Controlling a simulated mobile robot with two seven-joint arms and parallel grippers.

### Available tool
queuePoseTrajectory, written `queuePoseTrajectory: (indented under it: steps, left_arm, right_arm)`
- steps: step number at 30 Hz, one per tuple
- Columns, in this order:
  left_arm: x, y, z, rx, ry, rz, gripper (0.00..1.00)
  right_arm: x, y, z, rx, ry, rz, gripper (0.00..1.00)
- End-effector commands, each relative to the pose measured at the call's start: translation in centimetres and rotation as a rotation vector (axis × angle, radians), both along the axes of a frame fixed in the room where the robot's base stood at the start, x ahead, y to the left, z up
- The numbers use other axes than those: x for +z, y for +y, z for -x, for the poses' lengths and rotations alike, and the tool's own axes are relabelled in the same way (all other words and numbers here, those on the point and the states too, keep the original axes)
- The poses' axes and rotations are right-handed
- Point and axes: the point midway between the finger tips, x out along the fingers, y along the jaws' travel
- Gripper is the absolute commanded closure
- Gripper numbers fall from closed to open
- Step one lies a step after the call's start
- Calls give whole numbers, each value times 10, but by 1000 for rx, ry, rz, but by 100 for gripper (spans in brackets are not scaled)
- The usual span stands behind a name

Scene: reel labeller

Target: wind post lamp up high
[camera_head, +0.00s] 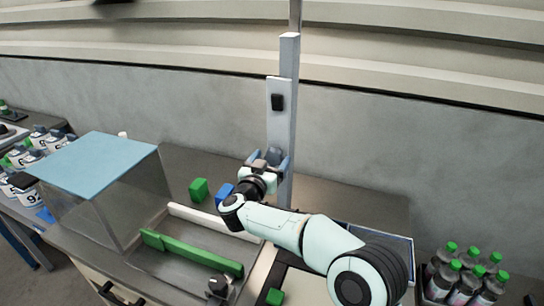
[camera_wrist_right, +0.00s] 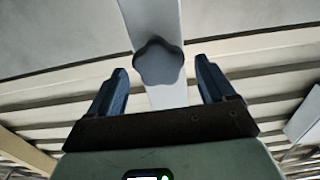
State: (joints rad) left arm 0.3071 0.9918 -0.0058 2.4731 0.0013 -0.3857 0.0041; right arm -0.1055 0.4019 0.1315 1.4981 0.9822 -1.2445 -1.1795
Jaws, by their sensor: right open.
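A pale grey upright post (camera_head: 288,120) stands at the back of the bench, with a narrow plate on its left side carrying a small black part (camera_head: 278,102). My right gripper (camera_head: 269,158) is at the post, below that black part, with its blue fingers apart. In the right wrist view, a dark lobed knob (camera_wrist_right: 158,63) sits on the post (camera_wrist_right: 152,18), between the open fingers, with a gap on each side. I cannot tell how far ahead of the fingertips it is. No lamp can be clearly made out. My left gripper is out of view.
A clear box with a blue lid (camera_head: 98,162) stands left of my arm. Green (camera_head: 199,189) and blue blocks (camera_head: 225,193) sit near the post. Green-capped bottles (camera_head: 466,272) stand at right.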

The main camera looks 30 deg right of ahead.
Motion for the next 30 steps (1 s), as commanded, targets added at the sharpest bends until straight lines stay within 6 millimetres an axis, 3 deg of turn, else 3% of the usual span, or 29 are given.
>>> queuePoseTrajectory:
  steps: [13,14,18,30]
  left_arm:
    - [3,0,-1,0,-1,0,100]
    - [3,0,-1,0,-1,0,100]
    - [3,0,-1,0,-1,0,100]
    - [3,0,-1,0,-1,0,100]
  right_arm:
    - [-1,-10,-8,1,1,1,17]
    - [-1,-10,-8,1,1,1,24]
    - [-1,-10,-8,0,1,1,69]
    - [-1,-10,-8,0,-3,-3,72]
